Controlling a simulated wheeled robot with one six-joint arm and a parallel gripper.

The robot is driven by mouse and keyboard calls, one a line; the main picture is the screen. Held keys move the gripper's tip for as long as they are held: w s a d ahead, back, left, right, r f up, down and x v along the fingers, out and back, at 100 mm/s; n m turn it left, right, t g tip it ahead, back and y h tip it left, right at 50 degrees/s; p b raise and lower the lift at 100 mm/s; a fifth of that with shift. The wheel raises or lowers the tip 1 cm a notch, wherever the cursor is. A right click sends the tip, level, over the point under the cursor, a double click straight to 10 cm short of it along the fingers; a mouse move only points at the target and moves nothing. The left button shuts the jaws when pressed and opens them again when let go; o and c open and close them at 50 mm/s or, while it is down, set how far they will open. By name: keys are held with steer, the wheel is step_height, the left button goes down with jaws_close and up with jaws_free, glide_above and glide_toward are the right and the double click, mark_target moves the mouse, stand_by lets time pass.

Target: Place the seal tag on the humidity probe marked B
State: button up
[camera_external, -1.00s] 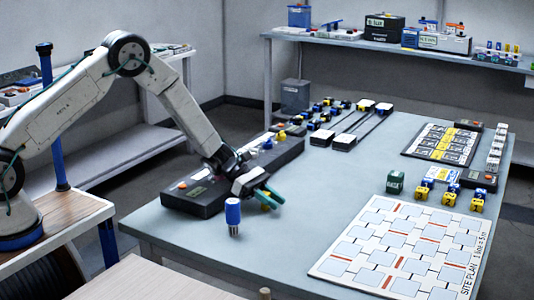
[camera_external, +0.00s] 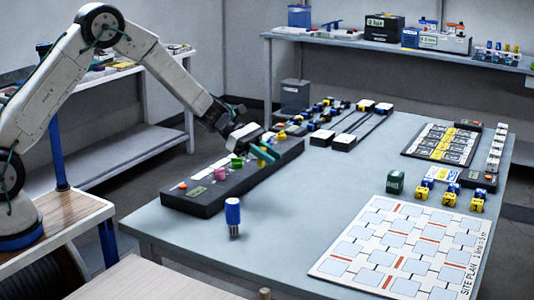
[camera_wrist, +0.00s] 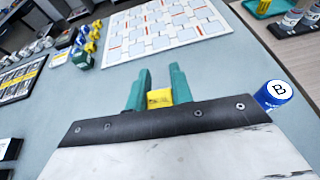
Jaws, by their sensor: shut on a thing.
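The humidity probe marked B (camera_external: 233,215) is a blue cylinder standing upright near the table's front left. In the wrist view its white top with a black B (camera_wrist: 278,90) shows at the right edge, beside my gripper. My gripper (camera_wrist: 157,92) has green fingers shut on a small yellow piece, which looks like the seal tag (camera_wrist: 159,99). The tag cannot be made out there. No tag shows on the probe's top.
A long dark rack (camera_external: 212,193) with pink, green and yellow pieces lies behind the probe. A white site plan board (camera_external: 345,262) covers the right front. Small blue and yellow parts (camera_external: 449,194) and a green block (camera_external: 395,182) stand beyond it. The table between probe and board is clear.

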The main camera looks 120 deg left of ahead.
steer(key=s+d+r+m+h, duration=0.15)
steer(key=s+d, duration=0.25)
steer(key=d, duration=0.4)
steer(key=s+d+m+g+h, duration=0.1)
steer(key=s+d+h, duration=0.1)
steer(key=s+d, duration=0.45)
steer(key=s+d+r+m+h, duration=0.1)
steer(key=s+d, duration=0.1)
steer(key=d, duration=0.8)
steer(key=w+a+f, duration=0.2)
steer(key=w+a, duration=0.1)
steer(key=w, duration=0.4)
steer(key=w+a+f, duration=0.3)
steer(key=w+a, duration=0.1)
steer(key=w, duration=0.2)
steer(key=shift+w+a, duration=0.25)
steer(key=shift+w, duration=0.15)
steer(key=shift+f, duration=0.15)
steer(key=shift+f, duration=0.1)
steer(key=o, duration=0.9)
